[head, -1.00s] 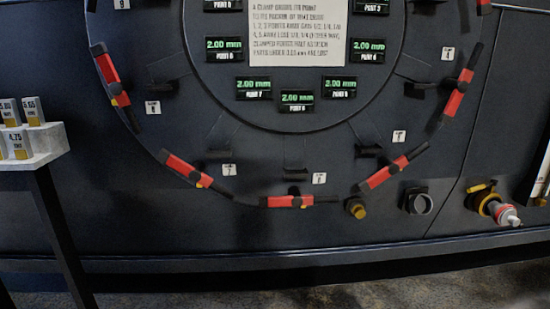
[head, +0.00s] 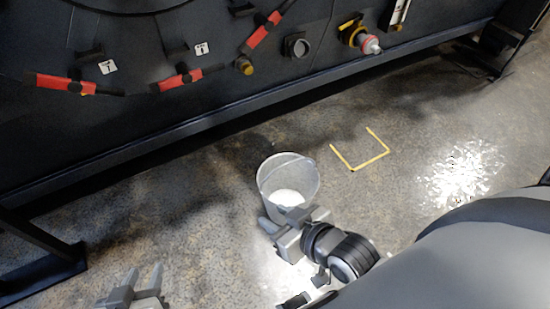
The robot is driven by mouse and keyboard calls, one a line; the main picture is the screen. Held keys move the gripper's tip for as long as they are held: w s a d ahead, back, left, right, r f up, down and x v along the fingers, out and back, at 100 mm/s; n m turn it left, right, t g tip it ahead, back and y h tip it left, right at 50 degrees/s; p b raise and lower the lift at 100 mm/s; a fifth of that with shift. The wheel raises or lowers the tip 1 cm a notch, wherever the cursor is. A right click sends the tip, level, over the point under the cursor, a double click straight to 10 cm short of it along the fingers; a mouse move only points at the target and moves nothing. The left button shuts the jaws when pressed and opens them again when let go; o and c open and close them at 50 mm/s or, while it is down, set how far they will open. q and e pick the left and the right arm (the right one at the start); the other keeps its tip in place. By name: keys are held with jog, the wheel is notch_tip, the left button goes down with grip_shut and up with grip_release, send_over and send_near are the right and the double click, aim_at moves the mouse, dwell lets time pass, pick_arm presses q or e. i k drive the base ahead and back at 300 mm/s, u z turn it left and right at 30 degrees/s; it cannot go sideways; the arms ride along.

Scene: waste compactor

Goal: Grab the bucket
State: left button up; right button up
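A grey metal bucket (head: 270,178) stands upright on the floor in the middle of the head view, with its open top toward me and a pale bright patch inside. My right gripper (head: 281,219) is at the near lower side of the bucket and overlaps it in the picture. Its fingers look spread, but I cannot tell whether they touch the bucket. My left gripper (head: 143,276) is at the lower left edge, open and empty, well away from the bucket.
A yellow U-shaped marking (head: 368,165) is on the floor right of the bucket. The dark machine (head: 130,135) with red handles (head: 175,80) stands behind. A dark stand (head: 45,262) is at the left. Open floor lies between.

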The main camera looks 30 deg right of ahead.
aim_at(287, 180)
jog(key=u, duration=0.85)
jog(key=i, duration=1.35)
jog(key=z, duration=2.6)
jog(key=i, duration=0.5)
jog(key=z, duration=0.05)
